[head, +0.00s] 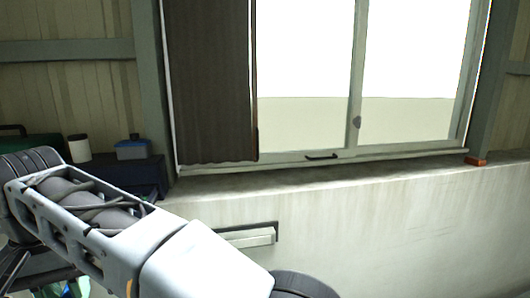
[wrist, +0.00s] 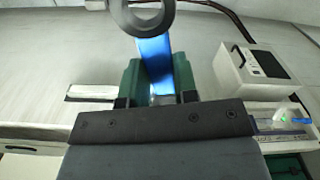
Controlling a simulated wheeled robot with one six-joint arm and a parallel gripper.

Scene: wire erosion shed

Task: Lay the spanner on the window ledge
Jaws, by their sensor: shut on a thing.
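The spanner (wrist: 154,62) has a blue shank and a dark ring end at the top of the wrist view. My gripper (wrist: 158,82) is shut on the blue shank between its two green fingers. The ring end sticks out beyond the fingers, and the spanner's other end is hidden. My gripper and the spanner are not seen in the head view. I cannot tell how far the spanner is from the ledge.
A brown curtain (head: 212,80) covers the window's left part. At left, a blue box (head: 131,149) and a white pot (head: 79,148) stand near a dark case. A reddish block (head: 475,161) sits at the ledge's right end. A white box (wrist: 258,67) shows in the wrist view.

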